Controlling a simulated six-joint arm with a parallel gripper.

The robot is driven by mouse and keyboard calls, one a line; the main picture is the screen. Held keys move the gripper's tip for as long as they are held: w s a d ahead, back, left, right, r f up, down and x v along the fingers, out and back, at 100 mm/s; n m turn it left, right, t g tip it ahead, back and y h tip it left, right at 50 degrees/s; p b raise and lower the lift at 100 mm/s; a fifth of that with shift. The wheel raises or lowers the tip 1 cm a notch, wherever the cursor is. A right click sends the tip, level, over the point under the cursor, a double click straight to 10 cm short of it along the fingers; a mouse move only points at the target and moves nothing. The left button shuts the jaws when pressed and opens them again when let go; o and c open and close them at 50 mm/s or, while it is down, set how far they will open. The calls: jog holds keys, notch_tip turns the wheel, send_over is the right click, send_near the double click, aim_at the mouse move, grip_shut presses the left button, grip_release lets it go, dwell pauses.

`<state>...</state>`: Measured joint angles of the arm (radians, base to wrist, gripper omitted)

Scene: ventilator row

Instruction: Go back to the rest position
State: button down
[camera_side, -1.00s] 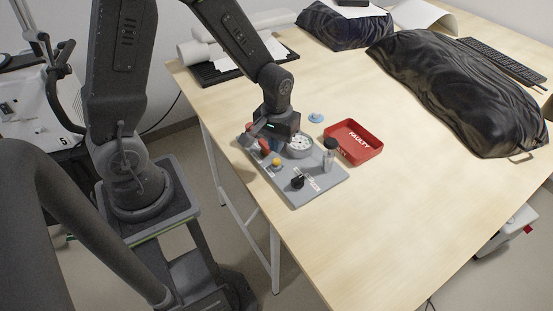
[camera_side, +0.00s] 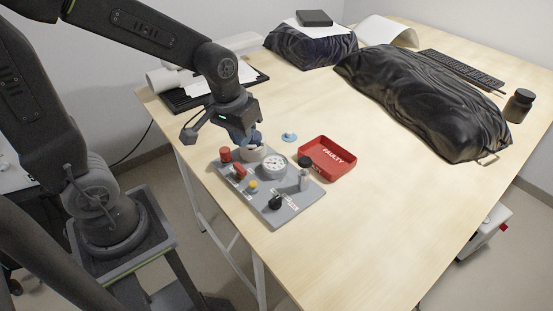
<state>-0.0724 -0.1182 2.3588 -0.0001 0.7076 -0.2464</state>
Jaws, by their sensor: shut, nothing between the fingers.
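My gripper (camera_side: 248,140) hangs over the back of a grey panel (camera_side: 290,214) on the wooden table. Its fingers are shut and I see nothing held in them. The fingertips are close to a light round cup (camera_side: 252,153) on the panel; I cannot tell whether they touch it. The panel also carries a round dish with white bits (camera_side: 273,166), red parts (camera_side: 239,170), a yellow button (camera_side: 252,186), a black knob (camera_side: 275,202) and a small clear bottle with a dark cap (camera_side: 304,181).
A red tray marked FAULTY (camera_side: 328,158) stands right of the panel. A small blue disc (camera_side: 289,137) lies behind it. Black-covered bulks (camera_side: 420,100) (camera_side: 310,46), a keyboard (camera_side: 461,69), a dark jar (camera_side: 518,105) and a clipboard (camera_side: 190,96) lie farther off. The front right tabletop is clear.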

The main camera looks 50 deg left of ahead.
jog(key=s+d+r+m+t, duration=0.2)
jog(key=s+r+m+t, duration=0.1)
jog(key=s+r, duration=0.6)
jog(key=shift+r+m, duration=0.3)
